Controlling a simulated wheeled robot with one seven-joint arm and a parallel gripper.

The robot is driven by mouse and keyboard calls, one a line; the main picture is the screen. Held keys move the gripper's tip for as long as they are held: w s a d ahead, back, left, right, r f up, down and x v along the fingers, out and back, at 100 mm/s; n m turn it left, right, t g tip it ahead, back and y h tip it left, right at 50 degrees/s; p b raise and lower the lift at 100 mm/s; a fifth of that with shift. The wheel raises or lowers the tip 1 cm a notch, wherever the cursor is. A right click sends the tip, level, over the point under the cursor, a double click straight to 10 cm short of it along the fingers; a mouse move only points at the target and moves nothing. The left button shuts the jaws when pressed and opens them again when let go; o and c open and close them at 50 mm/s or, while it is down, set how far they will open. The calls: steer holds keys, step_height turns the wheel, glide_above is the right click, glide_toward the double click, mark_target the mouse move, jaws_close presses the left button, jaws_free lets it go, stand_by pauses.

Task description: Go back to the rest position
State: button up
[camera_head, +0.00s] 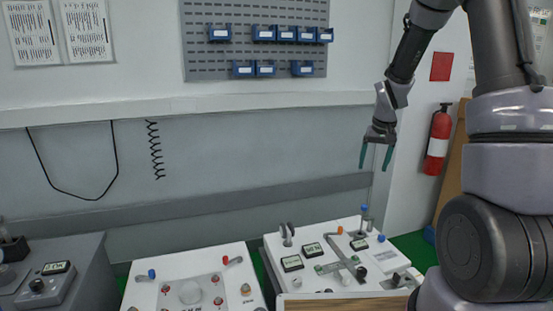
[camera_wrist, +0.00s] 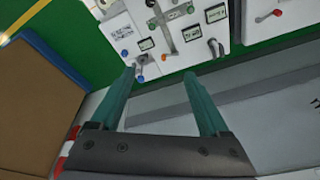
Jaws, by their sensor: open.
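My gripper (camera_head: 376,157) hangs from my raised arm at the right of the head view, in the air above the right-hand white cart (camera_head: 335,228). Its two teal fingers point down and stand apart, with nothing between them. In the wrist view my gripper (camera_wrist: 160,80) also shows open and empty. The white cart's panel (camera_wrist: 198,40) shows beyond the fingertips there, with a gap between them.
A second white cart (camera_head: 215,262) stands left of the first, and a grey cart (camera_head: 85,262) at far left. Blue bins (camera_head: 265,33) hang on a wall pegboard (camera_head: 200,60). A red fire extinguisher (camera_head: 438,140) hangs at right. The air around the gripper looks clear.

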steer(key=s+a+r+m+t, duration=0.1)
steer(key=s+a+r, duration=0.1)
steer(key=s+r, duration=0.5)
steer(key=s+a+r+t, duration=0.1)
steer(key=s+r, duration=0.4)
steer(key=r, duration=0.5)
steer(key=s+a+r+t+y, duration=0.1)
steer(key=s+r, duration=0.2)
steer(key=s, duration=0.4)
steer(key=s+a+r+m+t+y, duration=0.1)
steer(key=s+a+r, duration=0.1)
steer(key=s, duration=0.5)
steer(key=shift+s+a+r, duration=0.15)
steer(key=shift+a+r, duration=0.05)
steer(key=shift+r, duration=0.25)
